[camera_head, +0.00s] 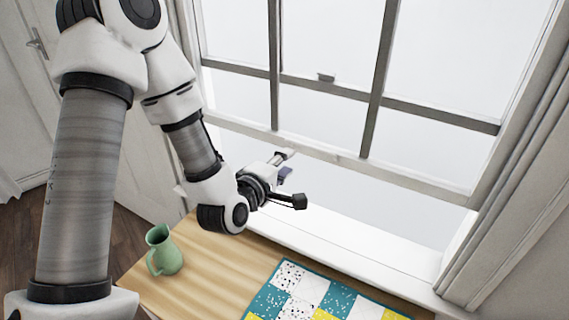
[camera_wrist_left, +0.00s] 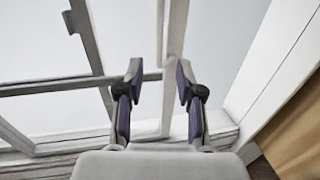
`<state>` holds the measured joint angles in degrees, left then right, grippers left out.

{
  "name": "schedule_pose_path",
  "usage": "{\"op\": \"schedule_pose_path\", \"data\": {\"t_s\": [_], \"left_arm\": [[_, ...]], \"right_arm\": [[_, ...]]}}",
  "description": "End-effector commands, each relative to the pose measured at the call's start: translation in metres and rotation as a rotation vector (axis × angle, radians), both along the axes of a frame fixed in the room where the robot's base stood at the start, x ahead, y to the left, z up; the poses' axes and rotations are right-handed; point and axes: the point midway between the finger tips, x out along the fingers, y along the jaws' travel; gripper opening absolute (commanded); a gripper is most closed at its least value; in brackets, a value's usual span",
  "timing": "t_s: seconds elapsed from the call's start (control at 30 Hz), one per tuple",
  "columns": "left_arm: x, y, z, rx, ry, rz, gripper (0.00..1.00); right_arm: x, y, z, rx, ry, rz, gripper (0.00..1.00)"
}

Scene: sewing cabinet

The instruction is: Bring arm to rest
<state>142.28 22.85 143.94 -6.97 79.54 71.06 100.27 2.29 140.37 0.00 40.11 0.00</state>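My left arm comes in from the left in the head view and reaches toward the window. My left gripper (camera_head: 292,175) is in front of the window, above the far edge of the table. In the left wrist view the two fingers of the left gripper (camera_wrist_left: 160,92) stand apart with nothing between them. My right gripper is in neither view.
A wooden table (camera_head: 215,272) stands below the arm. A green pitcher (camera_head: 165,252) stands upright at its left. A patchwork quilt (camera_head: 320,296) lies at the front right. The window frame (camera_head: 330,155) and white sill (camera_head: 340,232) are close behind the gripper.

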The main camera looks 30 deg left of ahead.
Motion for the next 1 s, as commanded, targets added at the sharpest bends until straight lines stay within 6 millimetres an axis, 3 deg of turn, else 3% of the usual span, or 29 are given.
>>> {"op": "schedule_pose_path", "data": {"t_s": [0.37,0.47,0.57,0.67,0.77,0.8,0.9,1.0], "left_arm": [[0.0,0.0,-0.002,0.0,0.007,0.0,0.37],[-0.006,-0.003,-0.019,0.01,0.068,-0.009,0.37],[-0.024,-0.015,-0.063,0.053,0.212,-0.048,0.37],[-0.065,-0.034,-0.129,0.144,0.451,-0.132,0.37],[-0.125,-0.05,-0.191,0.331,0.717,-0.309,0.37],[-0.153,-0.055,-0.212,0.421,0.821,-0.407,0.37],[-0.226,-0.064,-0.25,0.669,1.05,-0.747,0.37],[-0.256,-0.063,-0.264,0.856,1.123,-1.046,0.37]], "right_arm": [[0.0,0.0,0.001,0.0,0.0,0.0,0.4],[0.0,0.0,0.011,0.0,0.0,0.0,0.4],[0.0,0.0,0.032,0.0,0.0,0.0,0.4],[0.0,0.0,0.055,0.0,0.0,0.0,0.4],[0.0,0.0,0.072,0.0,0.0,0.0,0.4],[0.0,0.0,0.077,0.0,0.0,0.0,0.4],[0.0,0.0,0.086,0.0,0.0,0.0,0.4],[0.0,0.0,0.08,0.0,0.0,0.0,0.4]]}}
